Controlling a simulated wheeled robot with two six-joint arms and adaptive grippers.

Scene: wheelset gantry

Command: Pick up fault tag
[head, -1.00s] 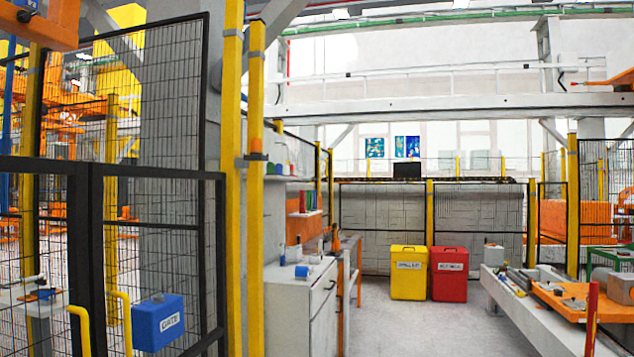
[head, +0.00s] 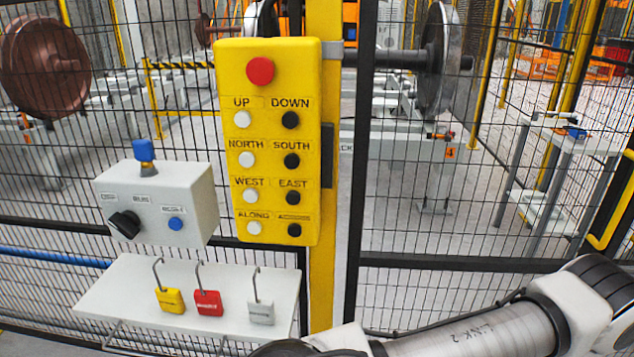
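Three small tags hang on hooks along a white sloping shelf (head: 110,292) at the lower left: a yellow tag (head: 171,301), a red tag (head: 208,303) and a white tag (head: 261,312). Their printing is too small to read, so I cannot tell which is the fault tag. The tags hang apart from each other. Neither of my grippers shows in the head view. One of my arm links crosses the lower right, in front of the fence.
A yellow push-button panel (head: 268,140) on a yellow post stands above the shelf. A grey switch box (head: 155,203) with a black knob and blue button sits left of it. Black mesh fence (head: 420,262) runs behind, with wheelsets (head: 440,58) beyond.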

